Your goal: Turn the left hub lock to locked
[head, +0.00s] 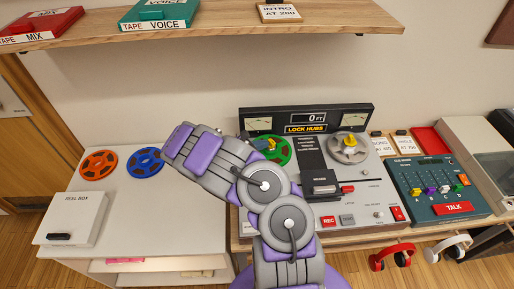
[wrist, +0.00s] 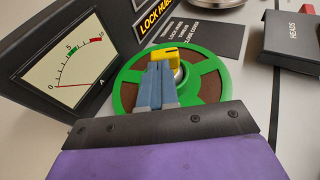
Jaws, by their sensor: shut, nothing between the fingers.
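The left hub lock (head: 262,143) is a small yellow piece at the centre of the green reel (head: 283,157) on the tape machine. In the wrist view the lock (wrist: 173,57) sits on a silver hub in the green reel (wrist: 214,78). My gripper (wrist: 157,68) is shut and empty. Its blue-grey fingertips are right by the lock and overlap its left side; I cannot tell whether they touch it. In the head view my arm covers part of the green reel, and the fingers are hard to make out.
The machine's display (head: 306,129) reads "LOCK HUBS" and "0 FT". A grey reel (head: 340,152) with its own yellow lock is on the right hub. A black heads block (wrist: 290,43) and a meter (wrist: 70,60) flank the green reel. A shelf (head: 225,37) overhangs the desk.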

